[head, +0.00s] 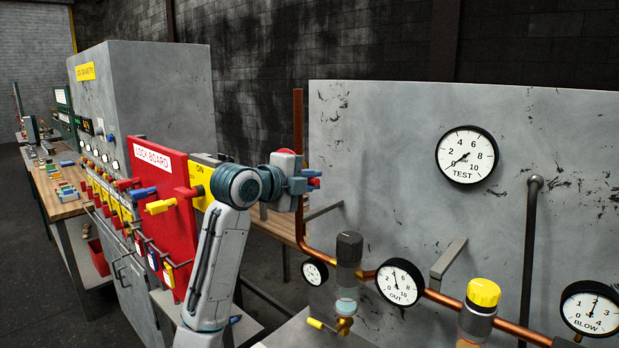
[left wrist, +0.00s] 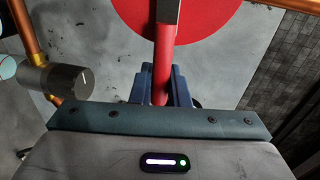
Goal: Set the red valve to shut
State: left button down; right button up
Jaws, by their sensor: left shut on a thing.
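My left gripper (head: 306,184) is at the left edge of the grey panel, in front of the vertical copper pipe. Its blue fingers are shut on a red handle, a small part of which (head: 314,182) shows past the fingertips in the head view. In the left wrist view the red handle (left wrist: 163,65) runs up from between the fingers (left wrist: 165,85) across a large red disc (left wrist: 215,20). I take this handle to be the red valve's. My wrist hides most of the valve in the head view, so its setting cannot be told. My right gripper is not in view.
The grey panel (head: 400,130) carries a TEST gauge (head: 467,155), an OUT gauge (head: 399,283) and a BLOW gauge (head: 592,308). A dark knob (head: 348,248) and a yellow knob (head: 483,292) sit along the copper pipe. The red lock board (head: 160,205) stands left of my arm.

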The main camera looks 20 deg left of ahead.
pick_arm(q)
jog(key=shift+f, duration=0.35)
jog(key=c, duration=1.4)
grip_release()
jog(key=shift+c, duration=0.2)
jog(key=shift+r, duration=0.1)
jog(key=b+v, duration=0.4)
jog(key=v, duration=0.7)
jog(key=shift+d, duration=0.1)
